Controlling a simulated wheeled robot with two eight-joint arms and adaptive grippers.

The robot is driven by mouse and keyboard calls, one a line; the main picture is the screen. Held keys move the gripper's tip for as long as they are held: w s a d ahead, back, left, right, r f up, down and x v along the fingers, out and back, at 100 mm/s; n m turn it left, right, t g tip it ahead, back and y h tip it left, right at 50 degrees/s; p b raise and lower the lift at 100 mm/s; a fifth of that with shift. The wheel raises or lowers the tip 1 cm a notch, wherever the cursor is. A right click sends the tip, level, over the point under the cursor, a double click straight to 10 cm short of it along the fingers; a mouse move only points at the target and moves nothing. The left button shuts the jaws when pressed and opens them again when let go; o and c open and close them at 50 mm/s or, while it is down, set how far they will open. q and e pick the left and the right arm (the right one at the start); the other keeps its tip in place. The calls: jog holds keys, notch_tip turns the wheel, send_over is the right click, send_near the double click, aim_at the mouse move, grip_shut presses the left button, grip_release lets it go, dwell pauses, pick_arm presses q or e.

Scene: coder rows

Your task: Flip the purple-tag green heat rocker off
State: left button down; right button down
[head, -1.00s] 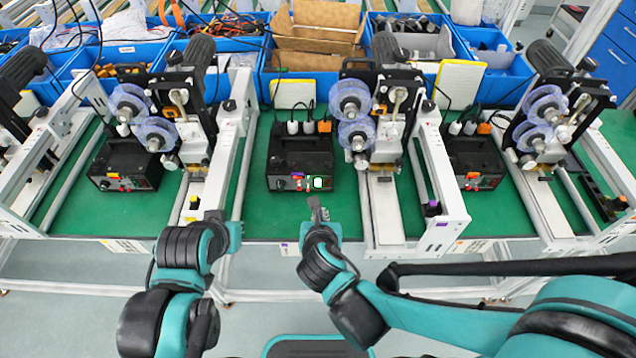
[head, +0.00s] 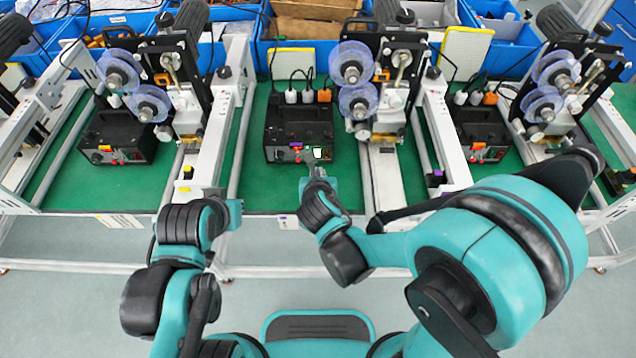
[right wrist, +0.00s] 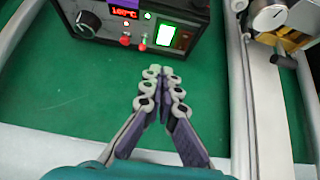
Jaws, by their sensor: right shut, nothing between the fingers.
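The black heat box (head: 300,125) with a purple tag stands on the green bench in the middle of the head view. Its rocker (head: 320,154) glows green at the right of the front panel. In the right wrist view, the lit rocker (right wrist: 166,37) is right of two small red switches, and the purple tag (right wrist: 126,4) is above the red display. My right gripper (head: 318,168) is shut and empty, just in front of the panel below the rocker. Its fingertips (right wrist: 162,74) show apart from the rocker. My left arm is folded at lower left; its fingers do not show.
Similar boxes stand at left (head: 118,135) and right (head: 482,130). A spool machine (head: 388,85) stands right of the middle box, with a white rail (head: 440,140) beyond it. Blue bins line the back. Green surface is clear before the panel.

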aim_at(318, 153)
jog(key=w, duration=0.4)
jog(key=shift+w, duration=0.25)
jog(key=shift+r, duration=0.1)
jog(key=shift+w+r, duration=0.15)
jog(key=shift+w, duration=0.25)
jog(key=shift+r+p, duration=0.4)
jog(key=shift+r, duration=0.45)
jog(key=shift+s, duration=0.1)
